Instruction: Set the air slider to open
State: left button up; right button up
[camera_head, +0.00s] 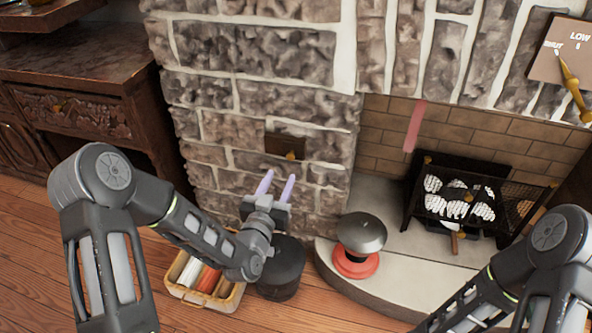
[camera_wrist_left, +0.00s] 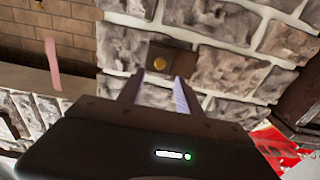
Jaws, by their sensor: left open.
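The air slider is most likely the small dark brown plate (camera_head: 285,142) set in the stone wall, with a brass knob (camera_head: 291,156) at its lower edge. In the left wrist view the plate (camera_wrist_left: 181,63) and round knob (camera_wrist_left: 159,64) show just beyond my fingers, the knob toward the plate's left end. My left gripper (camera_head: 278,180) is open and empty, its two pale purple fingers pointing up at the wall just below the knob. The fingers (camera_wrist_left: 160,86) look apart from the knob. My right arm shows at lower right; its gripper is out of view.
A brown plaque (camera_head: 552,62) with "LOW" lettering and a brass pointer (camera_head: 570,80) is at upper right. A grate (camera_head: 460,195) with white lumps and a grey-topped red object (camera_head: 362,235) stand on the hearth. A basket (camera_head: 215,298) and black bucket (camera_head: 282,272) stand below my left gripper.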

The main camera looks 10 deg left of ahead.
aim_at(289, 158)
pick_arm(q)
jog(key=shift+w, duration=0.1)
jog(key=w+b, duration=0.1)
jog(key=w, duration=0.5)
jog(key=shift+w+d, duration=0.2)
jog(key=shift+w, duration=0.55)
grip_shut()
jog(key=shift+b, duration=0.3)
dwell(0.8)
